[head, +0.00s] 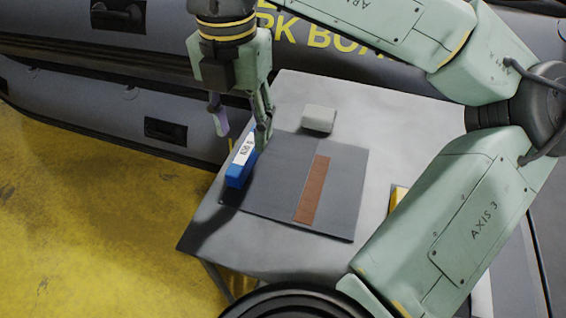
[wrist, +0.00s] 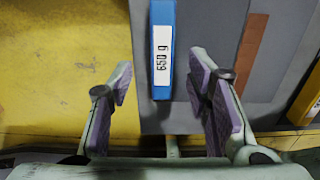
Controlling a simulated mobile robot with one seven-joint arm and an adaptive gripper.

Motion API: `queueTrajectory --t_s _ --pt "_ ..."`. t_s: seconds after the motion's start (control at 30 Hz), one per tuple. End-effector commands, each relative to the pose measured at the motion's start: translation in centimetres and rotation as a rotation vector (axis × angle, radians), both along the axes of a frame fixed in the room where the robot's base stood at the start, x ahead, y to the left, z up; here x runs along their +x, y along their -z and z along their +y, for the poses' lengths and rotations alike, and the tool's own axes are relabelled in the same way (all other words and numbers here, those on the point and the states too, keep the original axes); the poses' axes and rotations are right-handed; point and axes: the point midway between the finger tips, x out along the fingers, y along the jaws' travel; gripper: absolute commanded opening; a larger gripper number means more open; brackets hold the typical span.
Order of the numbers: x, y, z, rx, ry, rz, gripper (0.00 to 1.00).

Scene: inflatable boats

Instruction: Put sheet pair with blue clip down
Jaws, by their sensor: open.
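The sheet pair (head: 275,185) is dark grey and lies flat on the table, with a brown strip (head: 313,190) across it. The blue clip (head: 236,174), with a white label, sits at the sheet pair's left edge. In the wrist view the blue clip (wrist: 162,86) reads "650 g", and the sheet pair (wrist: 208,32) lies to its right. My gripper (head: 241,128) is above the table's left side by the clip, its fingers spread. In the wrist view my gripper (wrist: 163,110) is open and empty, with the clip's near end between and ahead of the fingertips.
A yellow object (head: 398,198) is partly hidden by my arm at the right. A grey inflatable boat (head: 100,105) stands behind the table. Yellow floor (head: 90,220) is open at the left.

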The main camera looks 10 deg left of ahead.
Motion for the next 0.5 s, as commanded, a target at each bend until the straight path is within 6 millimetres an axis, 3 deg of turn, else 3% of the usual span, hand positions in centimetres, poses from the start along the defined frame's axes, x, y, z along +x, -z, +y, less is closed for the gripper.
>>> queueTrajectory --t_s 0.33,0.5 --pt "-0.4 4.2 -0.1 0.001 -0.001 0.004 0.45" --pt "-0.4 5.3 -0.1 0.001 0.000 0.002 0.45"
